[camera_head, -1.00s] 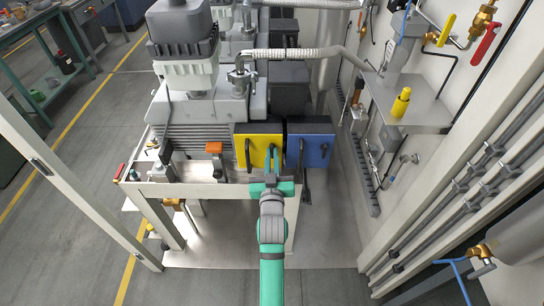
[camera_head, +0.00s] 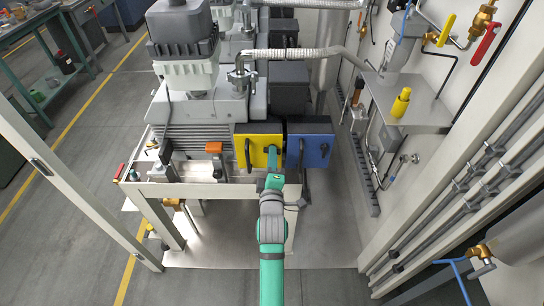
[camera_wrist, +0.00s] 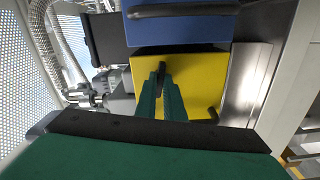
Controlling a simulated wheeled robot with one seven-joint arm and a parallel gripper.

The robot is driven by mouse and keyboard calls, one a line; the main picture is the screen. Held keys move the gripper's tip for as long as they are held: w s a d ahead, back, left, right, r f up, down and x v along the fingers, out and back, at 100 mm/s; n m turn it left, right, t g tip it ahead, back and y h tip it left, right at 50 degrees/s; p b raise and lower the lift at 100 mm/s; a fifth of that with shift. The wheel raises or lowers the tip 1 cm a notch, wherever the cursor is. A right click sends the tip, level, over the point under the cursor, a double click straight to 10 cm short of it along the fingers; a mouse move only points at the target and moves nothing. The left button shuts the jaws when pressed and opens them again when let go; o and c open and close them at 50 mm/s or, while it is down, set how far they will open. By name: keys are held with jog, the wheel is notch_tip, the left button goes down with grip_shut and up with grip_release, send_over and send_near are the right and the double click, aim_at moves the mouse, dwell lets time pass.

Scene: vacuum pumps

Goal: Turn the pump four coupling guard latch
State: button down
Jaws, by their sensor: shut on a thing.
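The coupling guard is a yellow box face (camera_head: 259,135) at the end of the pump, also seen in the wrist view (camera_wrist: 190,75). My gripper (camera_head: 273,152) reaches the right part of this face. In the wrist view its two green fingers (camera_wrist: 162,75) converge on the small black latch (camera_wrist: 162,67), which shows between and just beyond the fingertips. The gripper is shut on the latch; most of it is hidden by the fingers. A black bar handle (camera_head: 248,153) sits on the yellow face, left of my gripper, apart from it.
A blue box (camera_head: 309,150) with its own black handle (camera_head: 301,152) stands close right of the yellow guard. An orange-topped part (camera_head: 214,147) is on the bench to the left. Wall piping and a shelf (camera_head: 420,110) are at right. Floor between is clear.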

jog(key=shift+n, duration=0.7)
jog(key=c, duration=2.3)
grip_release()
jog(key=shift+n, duration=0.5)
jog(key=o, duration=0.5)
jog(key=shift+s, duration=0.2)
jog(key=shift+s, duration=0.8)
jog(key=shift+s, duration=3)
